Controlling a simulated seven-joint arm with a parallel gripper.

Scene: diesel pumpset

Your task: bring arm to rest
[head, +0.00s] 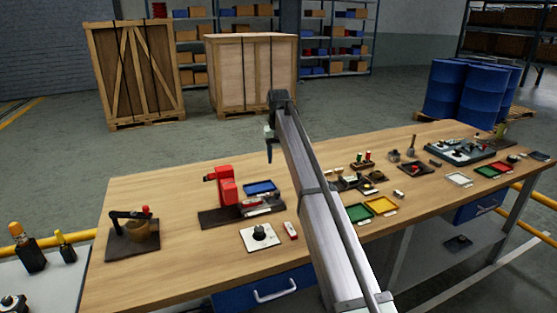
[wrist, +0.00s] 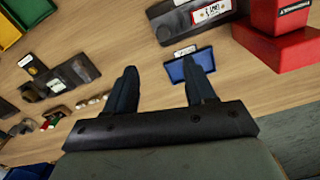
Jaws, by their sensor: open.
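My gripper (head: 269,147) is at the end of my arm, raised over the middle of the wooden workbench (head: 180,187) in the head view. In the wrist view my gripper (wrist: 157,80) has its two dark fingers spread apart with nothing between them. A blue tray (wrist: 176,70) lies on the bench beyond the right fingertip in that view, and the finger hides part of it. The same blue tray (head: 260,187) shows in the head view below my gripper.
A red machine (head: 225,185) on a dark base stands left of my arm. A dark stand with a brown pot (head: 140,229) is at the left end. Green (head: 358,212) and yellow (head: 381,205) trays lie right of my arm. Several small parts crowd the right half; bare wood shows between.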

